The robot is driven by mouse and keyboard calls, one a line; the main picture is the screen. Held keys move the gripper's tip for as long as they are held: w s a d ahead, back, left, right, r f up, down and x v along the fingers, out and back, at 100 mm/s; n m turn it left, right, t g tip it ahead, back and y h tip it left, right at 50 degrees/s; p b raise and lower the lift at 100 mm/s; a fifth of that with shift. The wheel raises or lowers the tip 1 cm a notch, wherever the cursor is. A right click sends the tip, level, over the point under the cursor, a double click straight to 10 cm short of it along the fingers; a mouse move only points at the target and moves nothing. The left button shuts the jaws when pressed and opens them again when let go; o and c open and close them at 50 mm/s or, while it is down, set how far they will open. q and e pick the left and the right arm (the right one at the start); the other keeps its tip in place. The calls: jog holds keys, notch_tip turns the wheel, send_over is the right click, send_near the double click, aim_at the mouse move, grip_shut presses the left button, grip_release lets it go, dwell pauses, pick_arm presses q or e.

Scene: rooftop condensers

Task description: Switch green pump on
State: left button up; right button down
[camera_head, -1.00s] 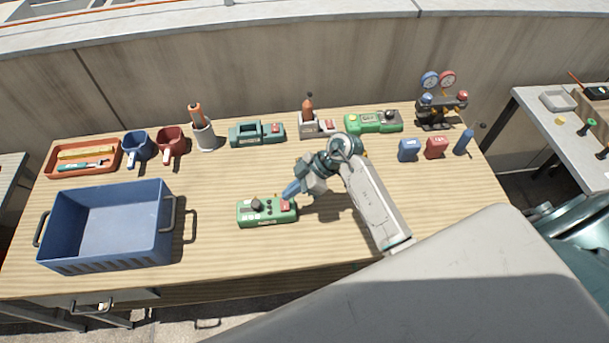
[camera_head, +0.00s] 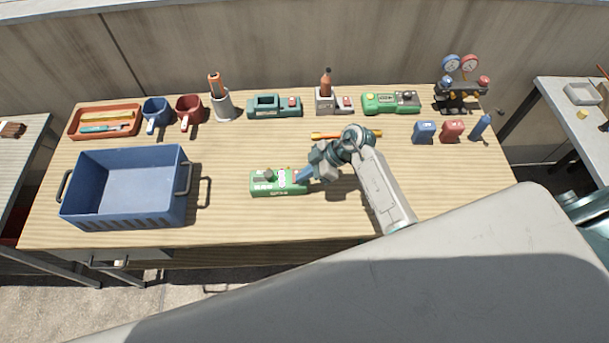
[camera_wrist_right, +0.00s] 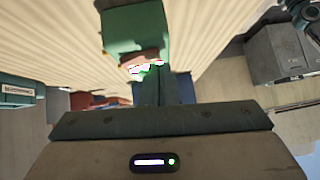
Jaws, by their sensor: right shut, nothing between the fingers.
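A green box-shaped unit (camera_head: 265,188) with a dark knob on top stands at the front middle of the table. My right gripper (camera_head: 303,175) is shut and empty, with its blue-grey fingertips at the unit's right end, over the spot of its red switch. In the right wrist view the green unit (camera_wrist_right: 135,30) is just beyond the shut fingers (camera_wrist_right: 158,88). Its reddish part and some bright green and pink spots show at the fingertips. Whether the fingers touch the switch, I cannot tell. My left gripper is not in view.
A blue crate (camera_head: 125,215) stands to the left. Along the back are a teal unit (camera_head: 262,112), a green unit with a yellow button (camera_head: 390,107) and a gauge stand (camera_head: 460,90). An orange-handled tool (camera_head: 330,135) lies behind my arm. The table between crate and green unit is clear.

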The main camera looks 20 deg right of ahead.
jog(key=shift+r, duration=0.1)
jog(key=shift+w, duration=0.1)
jog(key=shift+w+d, duration=0.15)
jog(key=shift+w, duration=0.55)
jog(key=shift+w+r+p, duration=0.1)
jog(key=shift+p, duration=0.2)
